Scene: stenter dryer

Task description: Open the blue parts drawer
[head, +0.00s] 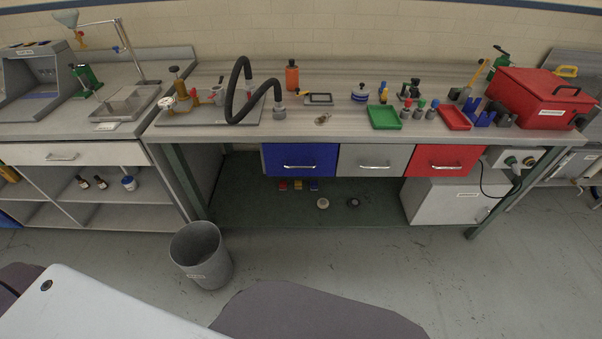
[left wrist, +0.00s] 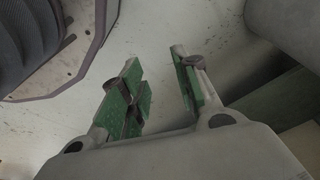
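The blue parts drawer (head: 300,159) hangs under the workbench top, left of a grey drawer (head: 374,160) and a red drawer (head: 443,161). Its front looks flush with the grey one, so it appears closed. A silver bar handle (head: 300,167) runs across its lower front. In the left wrist view my left gripper (left wrist: 158,92) has its green-padded fingers spread apart, with nothing between them but floor. Neither gripper shows in the head view. The drawer cannot be made out in the left wrist view.
A grey waste bin (head: 201,256) stands on the floor in front of the bench's left leg (head: 184,180). A white drawer unit (head: 75,153) is at the left. Open floor (head: 340,240) lies before the blue drawer. A lower shelf (head: 270,203) holds small parts.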

